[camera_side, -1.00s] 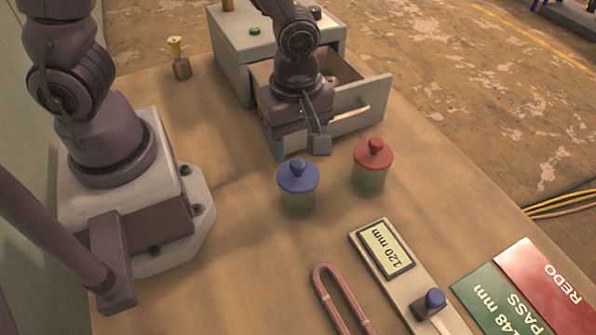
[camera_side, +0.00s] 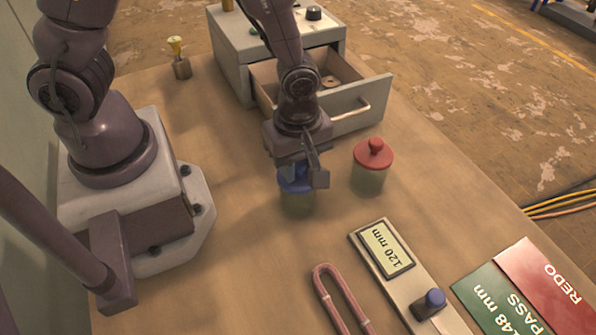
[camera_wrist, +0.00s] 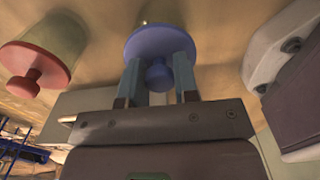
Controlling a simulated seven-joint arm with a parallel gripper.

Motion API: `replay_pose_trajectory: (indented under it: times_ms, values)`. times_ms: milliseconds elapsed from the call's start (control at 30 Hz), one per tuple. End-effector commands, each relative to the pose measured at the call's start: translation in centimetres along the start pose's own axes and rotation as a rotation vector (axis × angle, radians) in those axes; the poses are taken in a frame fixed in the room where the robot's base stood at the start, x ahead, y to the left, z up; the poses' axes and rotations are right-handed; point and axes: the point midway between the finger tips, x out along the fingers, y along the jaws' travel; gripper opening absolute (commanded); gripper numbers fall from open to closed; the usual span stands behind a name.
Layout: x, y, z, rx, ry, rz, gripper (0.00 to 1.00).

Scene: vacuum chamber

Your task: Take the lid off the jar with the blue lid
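The jar with the blue lid (camera_side: 298,207) stands upright on the table. My gripper (camera_side: 303,184) is right over it and hides much of the lid in the side view. In the wrist view the blue lid (camera_wrist: 160,45) and its round knob (camera_wrist: 159,76) show clearly. The two fingers of my gripper (camera_wrist: 160,80) stand apart on either side of the knob, with a gap visible on each side. The lid sits on the jar.
A jar with a red lid (camera_side: 373,160) stands close by on the right, also in the wrist view (camera_wrist: 35,68). Behind is a cabinet with an open drawer (camera_side: 352,108). A gauge (camera_side: 388,250) and a pink U-shaped tube (camera_side: 340,300) lie in front.

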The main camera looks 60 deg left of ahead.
Motion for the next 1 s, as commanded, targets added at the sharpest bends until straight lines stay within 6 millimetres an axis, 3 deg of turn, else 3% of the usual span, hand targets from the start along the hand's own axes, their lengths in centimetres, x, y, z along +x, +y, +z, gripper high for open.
replay_pose_trajectory:
  times_ms: [567, 1000]
  values:
    - [-0.9, 0.1, 0.0, 0.001, -0.001, 0.004, 0.05]
    - [-8.2, 0.1, 0.1, 0.001, -0.003, 0.006, 0.05]
